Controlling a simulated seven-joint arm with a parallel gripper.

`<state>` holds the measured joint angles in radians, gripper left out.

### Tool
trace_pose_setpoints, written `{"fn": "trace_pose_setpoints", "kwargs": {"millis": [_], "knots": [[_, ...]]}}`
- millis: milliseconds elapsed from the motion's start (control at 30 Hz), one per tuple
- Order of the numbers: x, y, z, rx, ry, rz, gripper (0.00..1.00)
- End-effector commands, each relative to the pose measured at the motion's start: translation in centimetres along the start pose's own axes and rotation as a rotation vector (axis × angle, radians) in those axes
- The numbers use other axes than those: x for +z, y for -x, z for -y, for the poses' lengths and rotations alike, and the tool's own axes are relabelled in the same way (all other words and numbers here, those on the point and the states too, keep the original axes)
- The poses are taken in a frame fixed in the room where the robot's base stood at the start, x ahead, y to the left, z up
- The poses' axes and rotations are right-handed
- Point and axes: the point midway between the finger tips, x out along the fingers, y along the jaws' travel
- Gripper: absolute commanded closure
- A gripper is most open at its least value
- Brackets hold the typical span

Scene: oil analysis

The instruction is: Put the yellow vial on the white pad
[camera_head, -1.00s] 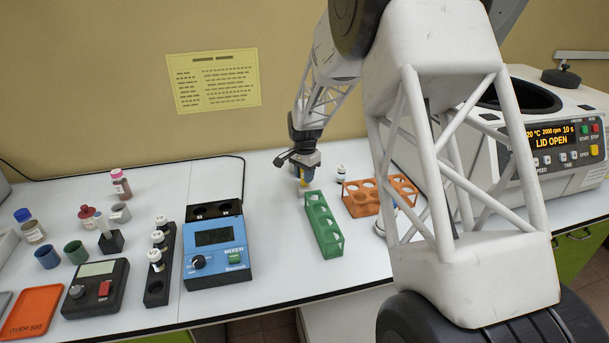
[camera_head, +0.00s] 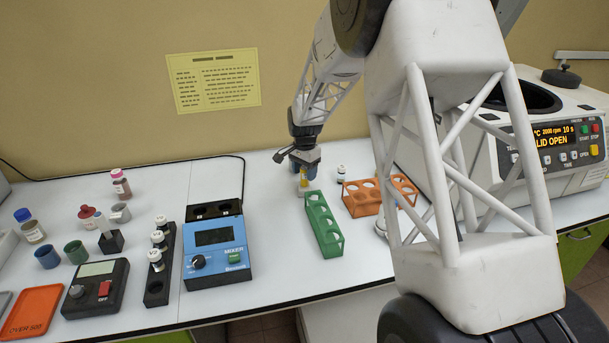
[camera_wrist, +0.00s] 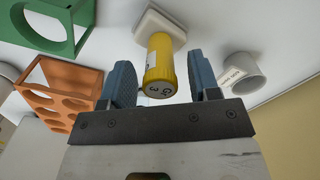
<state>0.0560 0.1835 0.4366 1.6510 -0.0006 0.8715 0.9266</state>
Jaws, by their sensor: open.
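The yellow vial (camera_wrist: 160,65) has a yellow cap with dark marks and a pale label on its side. In the wrist view it stands at the white pad (camera_wrist: 150,22), its base appearing to rest on it. My gripper (camera_wrist: 160,82) is open, with one blue finger on each side of the vial's cap and a gap on both sides. In the head view my gripper (camera_head: 304,170) is low over the table behind the green rack, with the yellow vial (camera_head: 303,173) partly hidden by it. The white pad (camera_head: 303,190) shows only slightly below.
A green rack (camera_head: 323,225) stands just in front, and an orange rack (camera_head: 362,200) to the right. The blue mixer (camera_head: 217,260) is to the left, the centrifuge (camera_head: 550,140) far right.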

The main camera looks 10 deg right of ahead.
Motion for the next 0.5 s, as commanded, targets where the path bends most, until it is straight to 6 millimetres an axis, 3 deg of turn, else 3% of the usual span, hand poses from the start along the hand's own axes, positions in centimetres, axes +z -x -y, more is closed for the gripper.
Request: {"fn": "trace_pose_setpoints", "kwargs": {"millis": [500], "knots": [[0.0,8.0,0.0,-0.002,0.0,-0.001,0.44]]}}
